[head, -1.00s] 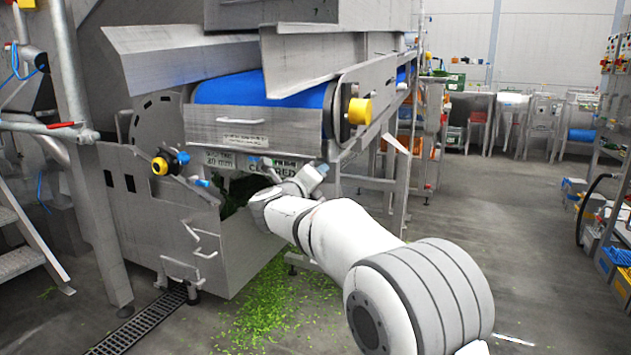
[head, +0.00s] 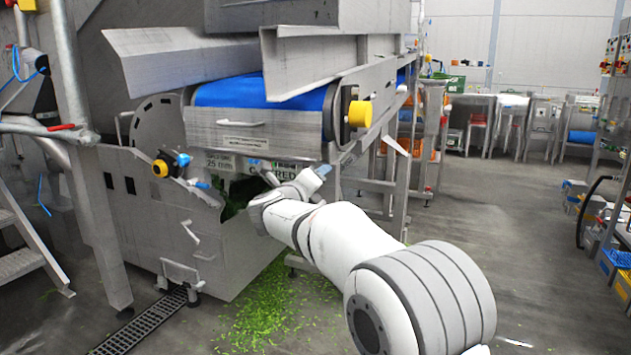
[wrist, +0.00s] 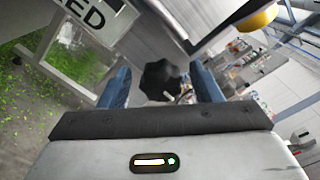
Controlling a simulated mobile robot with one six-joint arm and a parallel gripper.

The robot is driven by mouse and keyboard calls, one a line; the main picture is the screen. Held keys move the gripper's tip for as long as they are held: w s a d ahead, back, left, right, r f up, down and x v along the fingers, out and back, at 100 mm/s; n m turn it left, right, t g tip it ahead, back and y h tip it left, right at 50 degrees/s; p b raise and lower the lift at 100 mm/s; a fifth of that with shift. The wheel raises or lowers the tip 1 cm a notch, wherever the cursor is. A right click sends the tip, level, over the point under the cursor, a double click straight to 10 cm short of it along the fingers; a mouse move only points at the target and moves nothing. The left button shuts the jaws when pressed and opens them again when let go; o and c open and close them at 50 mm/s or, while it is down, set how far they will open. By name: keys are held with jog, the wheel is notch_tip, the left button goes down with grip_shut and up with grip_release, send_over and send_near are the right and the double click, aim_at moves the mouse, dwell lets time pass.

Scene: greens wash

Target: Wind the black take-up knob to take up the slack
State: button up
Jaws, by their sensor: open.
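The black take-up knob (wrist: 163,80) has a lobed rim and shows in the wrist view, below a metal edge of the machine. My gripper (wrist: 161,86) is open, with one blue finger left of the knob and the other right of it. A gap shows on both sides, so the knob does not look gripped. How deep it sits between the fingers I cannot tell. In the head view my gripper (head: 318,174) is beneath the belt's right end, and I cannot make out the knob there. The blue belt (head: 232,91) runs across the machine.
A yellow knob or button (head: 359,113) sticks out above my gripper at the belt's end. A lettered plate (wrist: 92,12) is close to the left finger. Green scraps (head: 268,307) litter the floor under the machine. The floor on the right is open.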

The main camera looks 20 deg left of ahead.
jog(key=s+p, duration=0.1)
jog(key=s, duration=0.6)
jog(key=shift+s+a+p, duration=0.2)
jog(key=shift+a+p, duration=0.1)
jog(key=shift+p, duration=0.05)
